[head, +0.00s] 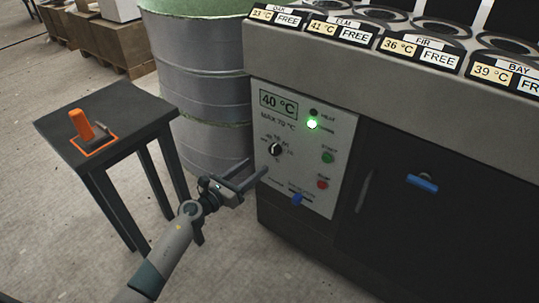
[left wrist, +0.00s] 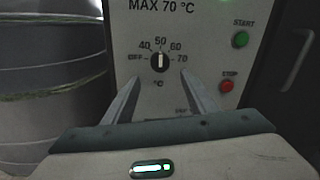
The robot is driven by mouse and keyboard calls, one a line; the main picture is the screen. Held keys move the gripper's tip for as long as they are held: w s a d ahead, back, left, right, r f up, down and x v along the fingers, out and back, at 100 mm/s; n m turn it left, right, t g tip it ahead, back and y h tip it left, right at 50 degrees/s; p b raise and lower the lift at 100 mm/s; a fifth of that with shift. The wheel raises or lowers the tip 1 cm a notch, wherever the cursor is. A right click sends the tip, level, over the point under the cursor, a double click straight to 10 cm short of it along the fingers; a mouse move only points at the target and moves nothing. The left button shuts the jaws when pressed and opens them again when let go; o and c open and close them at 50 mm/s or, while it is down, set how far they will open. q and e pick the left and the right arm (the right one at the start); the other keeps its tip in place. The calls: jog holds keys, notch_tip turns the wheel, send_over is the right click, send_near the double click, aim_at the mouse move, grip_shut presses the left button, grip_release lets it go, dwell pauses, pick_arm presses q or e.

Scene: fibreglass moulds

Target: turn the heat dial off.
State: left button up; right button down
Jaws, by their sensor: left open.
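The heat dial (head: 275,149) is a small round black knob with a pale pointer on the light control panel (head: 342,128). In the left wrist view the dial (left wrist: 160,61) sits inside a ring of marks, OFF, 40, 50, 60 and 70, and its pointer stands upright toward 50. My left gripper (head: 254,177) is open, in front of the panel and below the dial. In the left wrist view its two fingers (left wrist: 160,90) point at the panel, one on each side below the dial, with nothing between them. My right gripper is not in view.
The panel has a 40 °C display (head: 278,102), a lit green lamp (head: 312,124), a green START button (head: 328,157), a red STOP button (head: 323,184) and a blue knob (head: 297,199). A metal drum (head: 205,90) stands left. A small table (head: 140,112) holds an orange-handled tool (head: 82,125).

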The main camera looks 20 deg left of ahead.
aim_at(272, 153)
pick_arm(q)
jog(key=x, duration=0.8)
jog(key=shift+w+d+b, duration=0.15)
jog(key=shift+w+b, duration=0.15)
jog(key=shift+w, duration=0.05)
jog(key=c, duration=1.1)
